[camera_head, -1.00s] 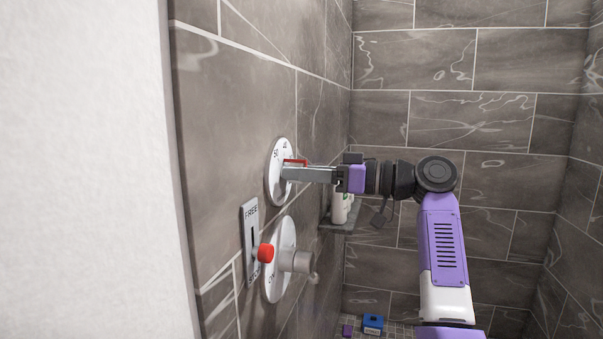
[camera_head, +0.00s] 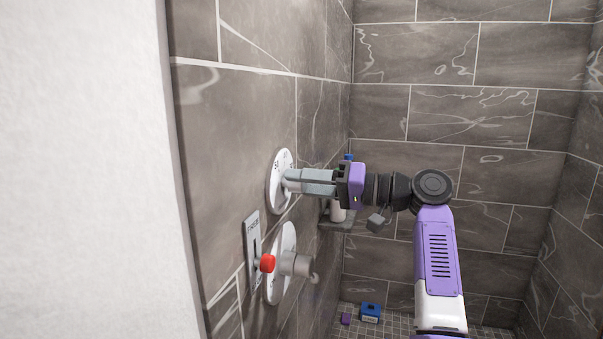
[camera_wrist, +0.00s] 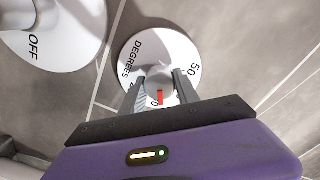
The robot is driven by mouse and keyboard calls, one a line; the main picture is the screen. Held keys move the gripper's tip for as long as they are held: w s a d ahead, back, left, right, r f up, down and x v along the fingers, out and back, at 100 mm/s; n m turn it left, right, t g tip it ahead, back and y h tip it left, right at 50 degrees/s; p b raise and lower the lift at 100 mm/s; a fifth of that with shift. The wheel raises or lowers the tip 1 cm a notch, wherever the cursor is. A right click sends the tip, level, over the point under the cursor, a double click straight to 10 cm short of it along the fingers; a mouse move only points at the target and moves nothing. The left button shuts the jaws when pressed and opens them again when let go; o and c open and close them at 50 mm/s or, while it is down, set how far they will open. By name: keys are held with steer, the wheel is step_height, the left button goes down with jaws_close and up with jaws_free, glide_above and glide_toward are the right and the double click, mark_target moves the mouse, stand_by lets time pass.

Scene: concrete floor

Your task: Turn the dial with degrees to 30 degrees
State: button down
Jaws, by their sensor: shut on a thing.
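The white round dial with degrees (camera_head: 275,187) is on the left tiled wall, above a second dial. In the wrist view the dial (camera_wrist: 130,62) shows the word DEGREES and the number 50; other numbers are partly hidden by the fingers. Its grey knob (camera_wrist: 158,78) has a red pointer (camera_wrist: 160,97), which points down towards my gripper body. My gripper (camera_head: 288,181) reaches the dial from the right; in the wrist view its two fingers (camera_wrist: 158,88) are on either side of the knob, shut on it. The number at the pointer is partly covered.
A second white dial (camera_head: 287,240) with a grey knob sits just below; in the wrist view it (camera_wrist: 75,45) reads OFF. A slider plate (camera_head: 252,236) with a red knob (camera_head: 267,263) is beside it. A corner shelf (camera_head: 337,225) holds a bottle. A blue box (camera_head: 371,312) lies on the floor.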

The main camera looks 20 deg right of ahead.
steer(key=shift+m+p, duration=0.7)
steer(key=shift+m, duration=0.4)
steer(key=c, duration=0.9)
jaws_free()
steer(key=shift+d, duration=0.1)
steer(key=b+v, duration=0.2)
steer(key=v, duration=0.5)
steer(key=shift+s+d, duration=0.2)
steer(key=shift+d, duration=0.05)
